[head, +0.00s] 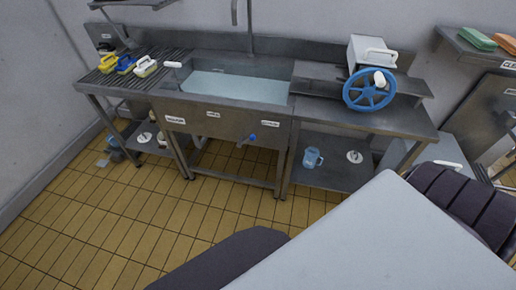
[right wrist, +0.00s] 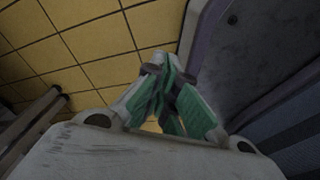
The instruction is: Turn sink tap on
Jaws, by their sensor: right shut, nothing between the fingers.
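The steel sink (head: 225,121) stands against the back wall in the head view, with pale blue water in its basin. A grey vertical pipe (head: 249,25) comes down the wall behind the sink; its lower end is hard to make out. A small blue knob (head: 252,137) sits on the front of the sink, low and right of the middle. I cannot tell which part is the tap handle. My right gripper (right wrist: 160,75) shows in the right wrist view, shut and empty above the tiled floor, away from the sink. My left gripper is not in view.
Yellow and white brushes (head: 125,64) lie on the ribbed drainboard at left. A blue wheel (head: 369,90) stands on the right counter before a white box (head: 368,51). A blue jug (head: 312,158) sits on the lower shelf. The tiled floor (head: 120,220) before the sink is clear.

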